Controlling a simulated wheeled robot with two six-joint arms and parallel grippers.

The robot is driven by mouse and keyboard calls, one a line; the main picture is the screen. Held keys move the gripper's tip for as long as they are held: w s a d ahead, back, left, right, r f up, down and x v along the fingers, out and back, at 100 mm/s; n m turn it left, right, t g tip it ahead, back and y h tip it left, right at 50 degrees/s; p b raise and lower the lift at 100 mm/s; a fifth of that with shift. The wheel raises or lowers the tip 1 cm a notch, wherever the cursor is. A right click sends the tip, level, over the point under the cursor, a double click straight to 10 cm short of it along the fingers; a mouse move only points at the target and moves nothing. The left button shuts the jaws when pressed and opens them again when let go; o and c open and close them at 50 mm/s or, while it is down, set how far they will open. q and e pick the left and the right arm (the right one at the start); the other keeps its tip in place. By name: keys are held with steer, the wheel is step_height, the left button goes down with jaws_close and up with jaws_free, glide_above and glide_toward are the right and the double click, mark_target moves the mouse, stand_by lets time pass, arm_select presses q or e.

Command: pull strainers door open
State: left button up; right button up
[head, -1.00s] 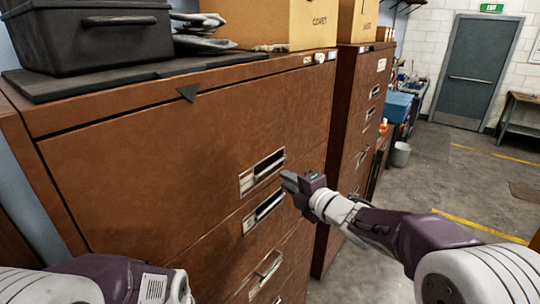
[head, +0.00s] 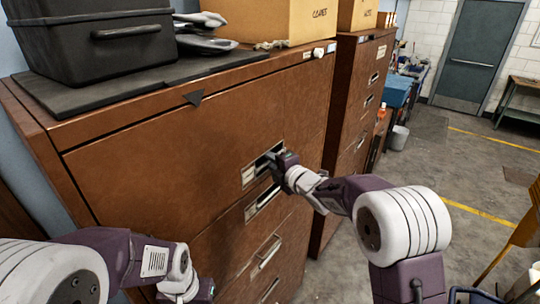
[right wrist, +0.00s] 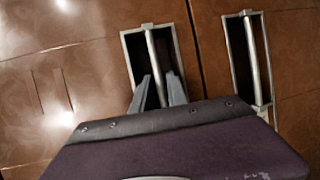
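A brown cabinet has a wide upper door (head: 170,165) with a recessed handle (head: 250,175) near its right side. No readable "strainers" label shows. The door looks shut, flush with the front. My right gripper (head: 270,159) is at this handle, its fingertips inside the recess. In the right wrist view the upright metal handle bar (right wrist: 153,55) runs between the two fingers (right wrist: 160,88), which stand apart on either side of it. Whether they touch the bar is not clear. My left gripper (head: 204,291) is at the bottom, in front of the lower cabinet; its fingers are hidden.
A second recessed handle (head: 263,202) sits just below, and also shows in the right wrist view (right wrist: 248,55). A black case (head: 95,45) and cardboard box (head: 275,20) stand on top. Another brown cabinet (head: 350,110) stands to the right. The floor (head: 460,190) farther right is open.

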steer(key=shift+c, duration=0.3)
jaws_close()
stand_by(1.2)
